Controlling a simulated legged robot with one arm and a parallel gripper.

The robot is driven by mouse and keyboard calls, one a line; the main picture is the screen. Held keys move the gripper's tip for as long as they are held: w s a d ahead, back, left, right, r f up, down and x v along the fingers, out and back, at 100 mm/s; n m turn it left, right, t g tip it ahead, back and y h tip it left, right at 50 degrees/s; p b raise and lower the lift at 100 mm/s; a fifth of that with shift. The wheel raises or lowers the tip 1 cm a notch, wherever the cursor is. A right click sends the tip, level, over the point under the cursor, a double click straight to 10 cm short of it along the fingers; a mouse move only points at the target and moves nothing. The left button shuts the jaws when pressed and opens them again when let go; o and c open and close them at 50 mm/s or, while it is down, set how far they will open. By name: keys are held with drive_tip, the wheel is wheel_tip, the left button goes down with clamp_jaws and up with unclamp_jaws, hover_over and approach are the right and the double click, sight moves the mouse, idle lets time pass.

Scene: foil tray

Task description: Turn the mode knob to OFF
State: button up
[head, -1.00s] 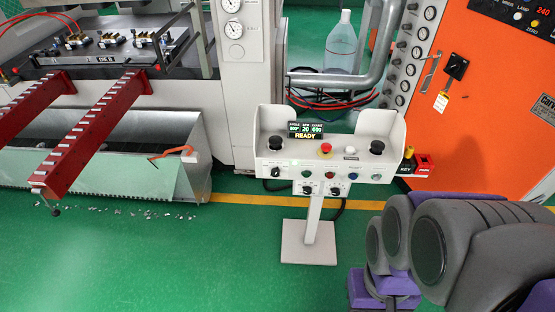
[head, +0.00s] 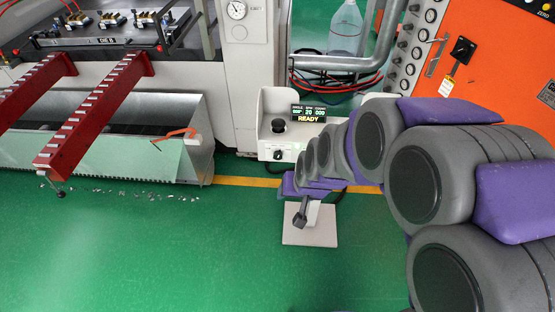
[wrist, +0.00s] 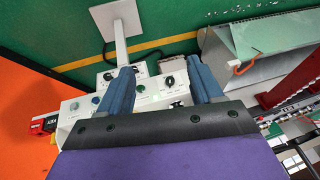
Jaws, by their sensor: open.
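The control box (head: 268,108) stands on a pedestal, its right part hidden behind my arm in the head view. A black rotary knob (head: 278,155) shows on its front at the left. In the wrist view the control box (wrist: 72,112) appears upside down, and the same knob (wrist: 169,81) seems to lie between the two blue fingers of my gripper (wrist: 161,62). The fingers are spread and hold nothing; I see no contact with the knob. Other knobs and colored buttons (wrist: 74,106) show left of it. The labels are too small to read, so I cannot confirm which knob is MODE.
A black push button (head: 278,125) sits on the box top. A red key block (wrist: 45,123) is beside the box. A machine with red arms (head: 90,115) stands left, an orange cabinet (head: 500,45) right.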

drive_tip(key=w+a+f+t, duration=0.2)
drive_tip(key=w+a+f, duration=0.3)
drive_tip(key=w+f, duration=0.15)
drive_tip(key=n+t+h+p, duration=0.1)
drive_tip(key=t+h+p, duration=0.1)
drive_tip(key=t, duration=1)
approach(277, 158)
drive_tip(key=w+b, duration=0.4)
drive_tip(key=w, duration=0.3)
drive_tip(key=shift+f, duration=0.1)
drive_tip(key=shift+w, duration=0.75)
drive_tip(key=c, duration=1.1)
